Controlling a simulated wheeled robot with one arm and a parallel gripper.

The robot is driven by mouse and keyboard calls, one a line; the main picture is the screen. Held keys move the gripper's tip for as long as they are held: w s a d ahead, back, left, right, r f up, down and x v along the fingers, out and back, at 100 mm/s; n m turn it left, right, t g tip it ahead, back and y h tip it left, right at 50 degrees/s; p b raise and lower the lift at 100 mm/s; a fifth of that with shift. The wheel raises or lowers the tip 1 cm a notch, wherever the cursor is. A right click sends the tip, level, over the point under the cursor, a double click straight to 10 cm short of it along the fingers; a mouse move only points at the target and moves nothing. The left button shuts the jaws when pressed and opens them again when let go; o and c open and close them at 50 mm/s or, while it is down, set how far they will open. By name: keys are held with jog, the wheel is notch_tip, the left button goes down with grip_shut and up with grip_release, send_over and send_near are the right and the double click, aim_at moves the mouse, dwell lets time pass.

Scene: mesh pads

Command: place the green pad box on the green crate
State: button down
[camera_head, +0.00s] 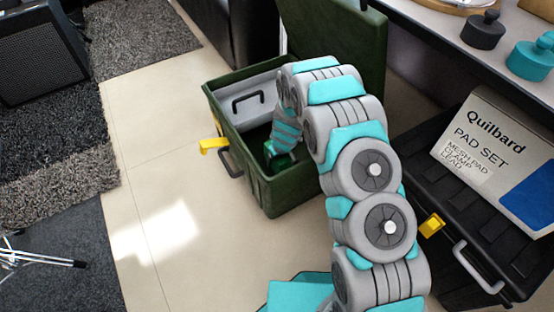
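The green crate (227,128) stands open on the floor near the middle, its lid (352,40) raised at the back. My arm reaches over its right side and down into it. My gripper (275,150) is low inside the crate, small and partly hidden, so its fingers cannot be made out. A dark green patch (283,161) shows right at the gripper, inside the crate. It may be the green pad box, but I cannot tell whether it is held or resting.
A grey tray (262,82) with a black handle sits in the crate's back part. A closed black case (480,225) with a white Quilbard pad set box (490,150) on it stands at right. A shelf (440,20) holds grey and teal weights.

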aim_at(282, 163)
jog(key=shift+f, duration=0.15)
grip_release()
jog(key=shift+r, duration=0.35)
jog(key=v, duration=1.1)
jog(key=shift+s+r, duration=0.1)
jog(key=shift+r, duration=0.25)
